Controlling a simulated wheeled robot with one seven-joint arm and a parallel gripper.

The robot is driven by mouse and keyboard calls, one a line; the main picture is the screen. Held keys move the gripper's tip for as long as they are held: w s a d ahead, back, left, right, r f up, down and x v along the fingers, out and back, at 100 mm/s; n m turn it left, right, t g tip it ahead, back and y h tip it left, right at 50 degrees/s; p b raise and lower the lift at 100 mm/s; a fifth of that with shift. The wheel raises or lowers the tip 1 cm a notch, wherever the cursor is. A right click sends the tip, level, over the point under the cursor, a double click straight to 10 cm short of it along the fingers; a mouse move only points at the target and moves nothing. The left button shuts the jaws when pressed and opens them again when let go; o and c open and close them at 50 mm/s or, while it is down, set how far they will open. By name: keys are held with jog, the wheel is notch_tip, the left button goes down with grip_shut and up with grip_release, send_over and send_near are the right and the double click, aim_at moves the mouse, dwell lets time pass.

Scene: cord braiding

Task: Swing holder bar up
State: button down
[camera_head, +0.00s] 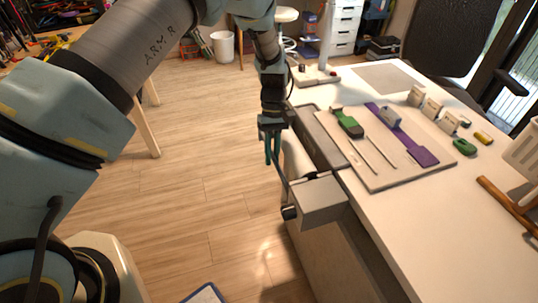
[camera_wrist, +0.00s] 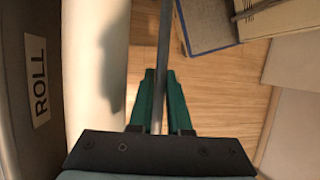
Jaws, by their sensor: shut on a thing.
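The holder bar (camera_wrist: 164,45) is a thin grey rod running from the top of the wrist view down between my gripper's green fingers. In the head view it shows as a thin dark rod (camera_head: 281,184) sloping down to a black knob by a grey block on the table's side. My gripper (camera_head: 272,160) points down beside the table's left edge. In the wrist view its fingers (camera_wrist: 160,75) are closed around the bar. A white roll (camera_wrist: 94,70) lies left of the bar, beside a dark panel marked ROLL (camera_wrist: 38,80). The exact contact is partly hidden.
On the white table (camera_head: 400,225) lies a pale board (camera_head: 385,178) with a green tool, two thin rods and a purple strip.

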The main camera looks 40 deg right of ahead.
jog(key=shift+s+d+t+y, duration=0.1)
jog(key=shift+d+t+y, duration=0.2)
jog(key=shift+y, duration=0.3)
jog(key=c, duration=0.9)
grip_release()
jog(key=shift+o, duration=0.2)
